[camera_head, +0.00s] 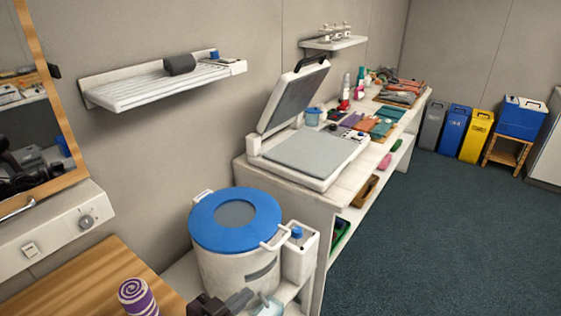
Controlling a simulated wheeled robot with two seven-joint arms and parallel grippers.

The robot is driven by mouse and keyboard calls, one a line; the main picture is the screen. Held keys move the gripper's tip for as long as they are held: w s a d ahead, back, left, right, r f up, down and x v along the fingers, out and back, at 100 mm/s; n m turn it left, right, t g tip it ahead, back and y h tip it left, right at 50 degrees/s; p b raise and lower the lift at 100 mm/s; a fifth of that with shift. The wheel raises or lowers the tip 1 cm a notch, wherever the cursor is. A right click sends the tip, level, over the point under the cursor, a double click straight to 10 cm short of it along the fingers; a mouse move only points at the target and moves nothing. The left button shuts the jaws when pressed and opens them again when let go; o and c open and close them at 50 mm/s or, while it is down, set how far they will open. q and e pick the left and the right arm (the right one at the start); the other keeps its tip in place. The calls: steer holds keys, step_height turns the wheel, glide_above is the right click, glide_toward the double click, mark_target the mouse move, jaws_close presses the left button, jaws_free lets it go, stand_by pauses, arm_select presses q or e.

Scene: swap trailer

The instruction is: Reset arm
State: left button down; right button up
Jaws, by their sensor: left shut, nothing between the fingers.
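My left gripper (232,301) shows as a dark shape at the bottom edge, in front of the white bucket with the blue lid (235,222). It is shut and holds nothing. Most of it and its arm are cut off by the frame edge. A small pale, see-through container (266,306) shows just right of it, partly cut off; I cannot tell whether they touch. My right gripper is not in view.
A purple-and-white roll (136,295) stands on the wooden top (95,285) left of the gripper. A white box (300,255) is beside the bucket. An open heat press (310,155) sits on the long bench behind. The dark floor (440,240) at right is clear.

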arm_select(q)
steer(key=s+a+f+n+g+y, duration=0.1)
steer(key=s+a+f+y, duration=0.15)
steer(key=f, duration=0.85)
steer(key=s+a+f+n+g+y, duration=0.1)
steer(key=s+a+f+n+g, duration=0.15)
steer(key=f, duration=0.75)
steer(key=s+a+f+g+y, duration=0.1)
steer(key=s+a+f+y, duration=0.15)
steer(key=f, duration=0.85)
steer(key=s+a+f+g+y, duration=0.1)
steer(key=s+a+f+g, duration=0.1)
steer(key=s+f, duration=0.4)
steer(key=s+a+f+g+y, duration=0.1)
steer(key=s+a+f+g, duration=0.1)
steer(key=s+f, duration=0.5)
steer(key=s+a+f+g+y, duration=0.1)
steer(key=s+f, duration=0.5)
steer(key=s, duration=0.9)
steer(key=shift+s+a+f+n+g, duration=0.4)
steer(key=shift+a+g, duration=0.45)
steer(key=shift+a, duration=0.3)
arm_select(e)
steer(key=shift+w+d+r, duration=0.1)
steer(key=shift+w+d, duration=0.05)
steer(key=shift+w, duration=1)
